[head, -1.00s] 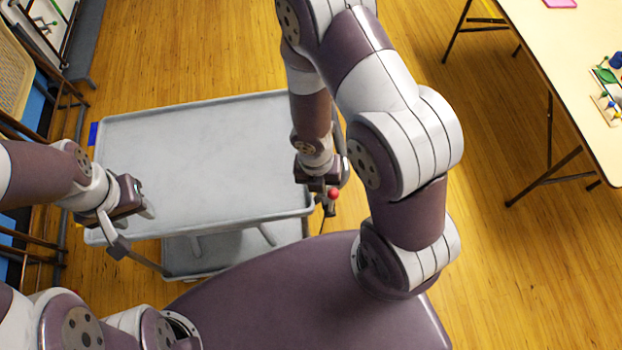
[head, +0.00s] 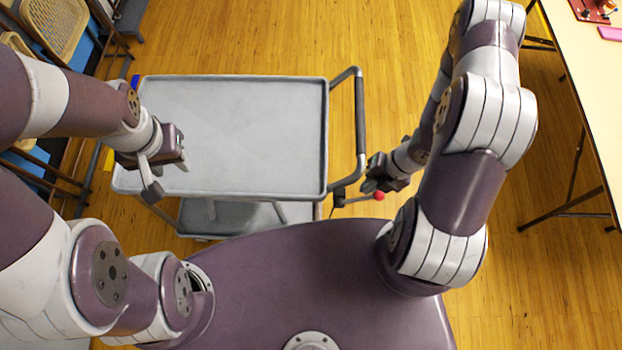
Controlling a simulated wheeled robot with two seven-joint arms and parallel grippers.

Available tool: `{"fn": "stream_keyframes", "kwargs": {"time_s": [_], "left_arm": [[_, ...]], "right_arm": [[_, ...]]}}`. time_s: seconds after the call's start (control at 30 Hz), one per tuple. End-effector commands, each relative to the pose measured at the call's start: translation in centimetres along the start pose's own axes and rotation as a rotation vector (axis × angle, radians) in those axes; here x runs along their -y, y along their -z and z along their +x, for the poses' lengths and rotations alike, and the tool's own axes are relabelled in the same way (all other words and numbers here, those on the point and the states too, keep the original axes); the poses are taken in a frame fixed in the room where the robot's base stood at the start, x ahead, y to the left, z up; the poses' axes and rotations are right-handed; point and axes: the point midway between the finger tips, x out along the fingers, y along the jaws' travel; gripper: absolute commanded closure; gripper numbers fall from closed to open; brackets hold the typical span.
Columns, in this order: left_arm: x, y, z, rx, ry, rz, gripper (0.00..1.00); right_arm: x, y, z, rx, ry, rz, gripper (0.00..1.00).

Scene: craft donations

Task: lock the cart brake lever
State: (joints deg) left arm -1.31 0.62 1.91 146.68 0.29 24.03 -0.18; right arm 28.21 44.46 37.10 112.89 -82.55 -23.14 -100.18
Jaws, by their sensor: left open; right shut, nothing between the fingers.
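The grey cart (head: 235,130) stands in front of me, with a dark push handle (head: 360,115) on its right side. The brake lever (head: 355,200) is a thin rod at the cart's near right corner. It ends in a red knob (head: 378,196) and points out to the right. My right gripper (head: 368,185) is shut and empty, just above the lever and close to the knob; I cannot tell whether they touch. My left gripper (head: 184,160) is open and empty over the left part of the cart top.
The cart's top tray is bare, and a lower shelf (head: 225,215) shows beneath it. Chairs (head: 55,25) stand at the far left. A cream table (head: 590,90) is on the right. Wooden floor (head: 420,60) lies clear between cart and table.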

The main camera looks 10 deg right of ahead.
Motion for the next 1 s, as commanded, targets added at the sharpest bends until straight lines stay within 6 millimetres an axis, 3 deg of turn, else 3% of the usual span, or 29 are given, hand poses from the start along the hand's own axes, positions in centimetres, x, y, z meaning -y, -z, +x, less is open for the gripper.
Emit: {"fn": "stream_keyframes", "kwargs": {"time_s": [1.0], "left_arm": [[0.0,-0.09,0.81,0.0,0.0,0.0,0.57]], "right_arm": [[0.89,-0.35,0.85,0.001,0.001,0.0,1.0]]}}
